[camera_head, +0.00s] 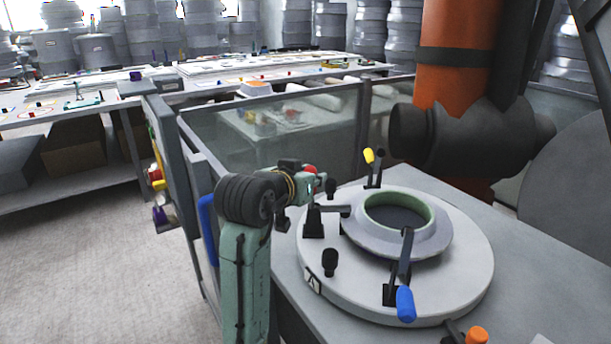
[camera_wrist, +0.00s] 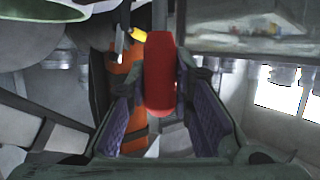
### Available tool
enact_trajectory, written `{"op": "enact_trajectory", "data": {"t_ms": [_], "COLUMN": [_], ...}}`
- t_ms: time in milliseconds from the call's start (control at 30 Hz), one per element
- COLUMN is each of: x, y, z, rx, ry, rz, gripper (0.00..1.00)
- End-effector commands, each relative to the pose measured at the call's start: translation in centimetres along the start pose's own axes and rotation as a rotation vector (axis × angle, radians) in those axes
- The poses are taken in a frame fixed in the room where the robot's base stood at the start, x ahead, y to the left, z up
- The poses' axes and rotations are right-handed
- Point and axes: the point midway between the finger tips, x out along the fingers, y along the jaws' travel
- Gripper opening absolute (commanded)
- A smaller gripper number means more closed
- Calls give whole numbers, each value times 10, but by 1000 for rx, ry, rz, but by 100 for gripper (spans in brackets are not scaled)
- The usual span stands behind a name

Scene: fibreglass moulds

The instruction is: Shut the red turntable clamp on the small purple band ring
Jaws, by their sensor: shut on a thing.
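A pale lilac-grey ring (camera_head: 438,243) with a green inner rim lies on the round grey turntable (camera_head: 465,280). The red clamp handle (camera_head: 310,170) shows partly behind my gripper (camera_head: 313,186), at the turntable's left edge. In the wrist view the red handle (camera_wrist: 160,75) is between both fingers of my gripper (camera_wrist: 160,105), which is shut on it. A black clamp base (camera_head: 313,222) stands below the gripper, with a dark bar (camera_head: 334,208) reaching right to the ring's edge. I cannot tell whether its pad presses on the ring. My gripper hides part of the clamp.
A clamp with a blue handle (camera_head: 405,303) reaches the ring from the front. A clamp with a yellow handle (camera_head: 369,156) stands raised at the back. A black knob (camera_head: 330,262) and an orange knob (camera_head: 476,335) are near the front. A glass panel (camera_head: 285,130) stands behind.

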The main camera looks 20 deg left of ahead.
Motion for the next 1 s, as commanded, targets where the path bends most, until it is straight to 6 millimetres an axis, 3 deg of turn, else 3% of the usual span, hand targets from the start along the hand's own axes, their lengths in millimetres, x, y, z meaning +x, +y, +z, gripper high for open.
{"op": "enact_trajectory", "data": {"t_ms": [600,633,933,1000], "x": [2,2,2,2], "y": [5,5,4,4], "z": [0,0,0,0], "rx": [36,36,35,35], "ry": [-15,-15,-15,-15], "rz": [-9,-9,-11,-11], "gripper": [0,22,42,42]}}
